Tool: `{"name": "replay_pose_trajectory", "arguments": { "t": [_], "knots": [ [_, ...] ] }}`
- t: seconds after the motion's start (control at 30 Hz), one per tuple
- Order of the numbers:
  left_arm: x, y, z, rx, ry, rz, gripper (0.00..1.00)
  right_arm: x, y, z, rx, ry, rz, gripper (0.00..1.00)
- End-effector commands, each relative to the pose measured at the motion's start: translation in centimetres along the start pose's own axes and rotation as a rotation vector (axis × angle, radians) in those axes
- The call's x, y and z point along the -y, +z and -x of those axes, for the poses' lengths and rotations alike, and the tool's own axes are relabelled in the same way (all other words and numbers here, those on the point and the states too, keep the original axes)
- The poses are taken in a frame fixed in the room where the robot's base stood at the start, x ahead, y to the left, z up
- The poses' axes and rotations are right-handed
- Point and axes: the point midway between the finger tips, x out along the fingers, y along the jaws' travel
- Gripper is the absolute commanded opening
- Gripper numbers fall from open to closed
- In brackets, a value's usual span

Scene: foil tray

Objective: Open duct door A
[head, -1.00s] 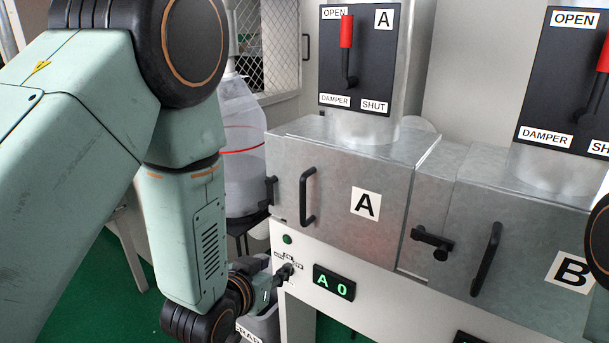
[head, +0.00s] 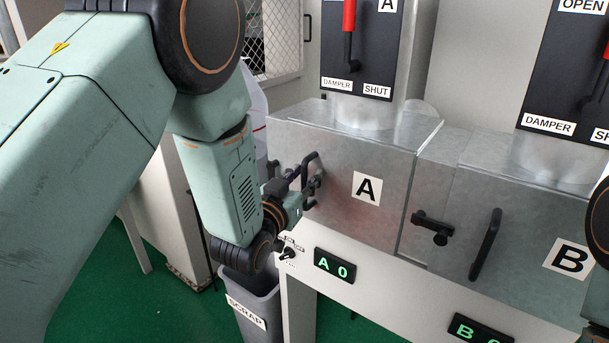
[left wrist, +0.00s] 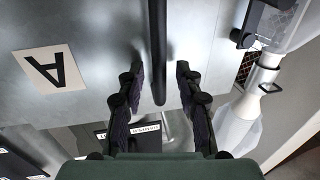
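Duct door A (head: 345,215) is a grey metal panel with a white "A" label and appears shut. Its black bar handle (head: 313,160) is near the door's left side, partly covered by my left gripper (head: 307,187). In the left wrist view, which shows the label upside down, the open left gripper (left wrist: 158,75) has one finger on each side of the handle (left wrist: 158,45). Gaps show between bar and fingers. My right gripper is not in view.
A black latch (head: 432,228) sits between doors A and B. Door B's handle (head: 486,245) is to the right. Damper A's red lever (head: 349,25) points up above the duct. A display (head: 335,265) reads "A 0". A scrap bin (head: 250,300) stands below my left arm.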

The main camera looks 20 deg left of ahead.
Motion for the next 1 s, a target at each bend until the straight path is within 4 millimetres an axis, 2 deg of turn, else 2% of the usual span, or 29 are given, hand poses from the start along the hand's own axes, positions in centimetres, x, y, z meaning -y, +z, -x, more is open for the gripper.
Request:
{"name": "replay_pose_trajectory", "arguments": {
  "t": [0.37, 0.8, 1.0],
  "knots": [
    [-0.01, 0.04, -0.62, 0.001, 0.000, 0.000, 0.35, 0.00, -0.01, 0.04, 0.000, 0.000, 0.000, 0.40],
    [-0.01, 0.02, -0.61, 0.001, 0.000, 0.000, 0.00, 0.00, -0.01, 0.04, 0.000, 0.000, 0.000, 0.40],
    [0.00, -0.01, -0.61, 0.000, 0.000, 0.000, 0.00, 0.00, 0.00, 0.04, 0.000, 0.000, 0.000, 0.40]
  ]
}}
